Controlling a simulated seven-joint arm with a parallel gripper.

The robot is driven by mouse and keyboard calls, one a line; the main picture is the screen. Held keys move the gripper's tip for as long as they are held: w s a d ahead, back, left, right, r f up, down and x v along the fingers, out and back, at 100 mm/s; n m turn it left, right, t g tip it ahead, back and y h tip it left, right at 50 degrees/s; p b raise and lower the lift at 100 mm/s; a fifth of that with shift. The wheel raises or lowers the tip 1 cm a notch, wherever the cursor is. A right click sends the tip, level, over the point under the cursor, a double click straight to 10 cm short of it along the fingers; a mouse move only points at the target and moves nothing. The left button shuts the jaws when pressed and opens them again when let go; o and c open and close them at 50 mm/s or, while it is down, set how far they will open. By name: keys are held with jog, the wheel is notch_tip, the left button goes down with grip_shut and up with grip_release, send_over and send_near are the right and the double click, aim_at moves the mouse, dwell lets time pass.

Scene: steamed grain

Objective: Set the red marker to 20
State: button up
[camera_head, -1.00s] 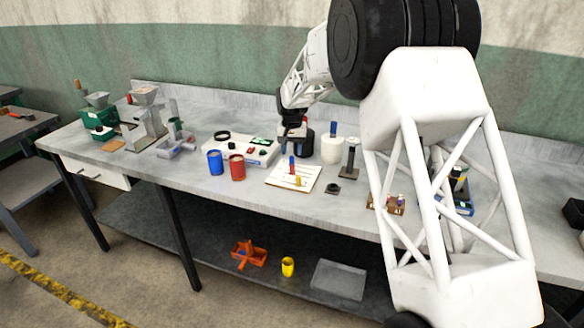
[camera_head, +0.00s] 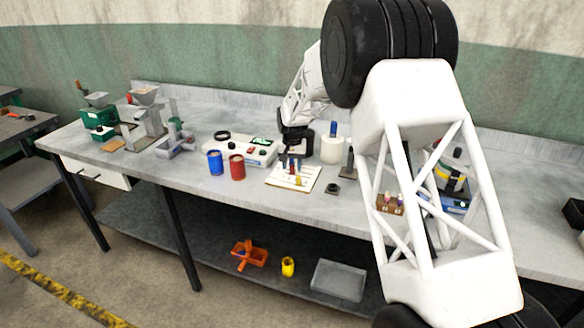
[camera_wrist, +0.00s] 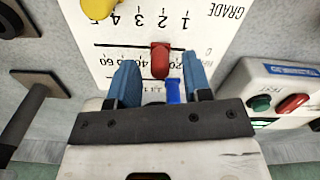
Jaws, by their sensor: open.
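The white scale board (camera_head: 277,181) lies on the bench in the head view. Its printed rows (camera_wrist: 215,35) appear upside down in the wrist view. The red marker (camera_wrist: 160,60) stands between my gripper's tips and covers part of the number row between 40 and 20. My gripper (camera_wrist: 160,72) is open, one blue finger on each side of the marker, with gaps visible. It is low over the board in the head view (camera_head: 296,158). A blue marker (camera_wrist: 173,92) shows behind the red one, partly hidden. A yellow marker (camera_wrist: 98,8) is at the top edge.
A white device with green and red buttons (camera_wrist: 290,103) stands beside the board. Blue (camera_head: 215,162) and red (camera_head: 237,167) cups are left of it in the head view. A dark stand (camera_wrist: 25,105) is on the other side. A white jar (camera_head: 331,150) is behind.

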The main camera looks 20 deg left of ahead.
jog(key=shift+f, duration=0.6)
grip_shut()
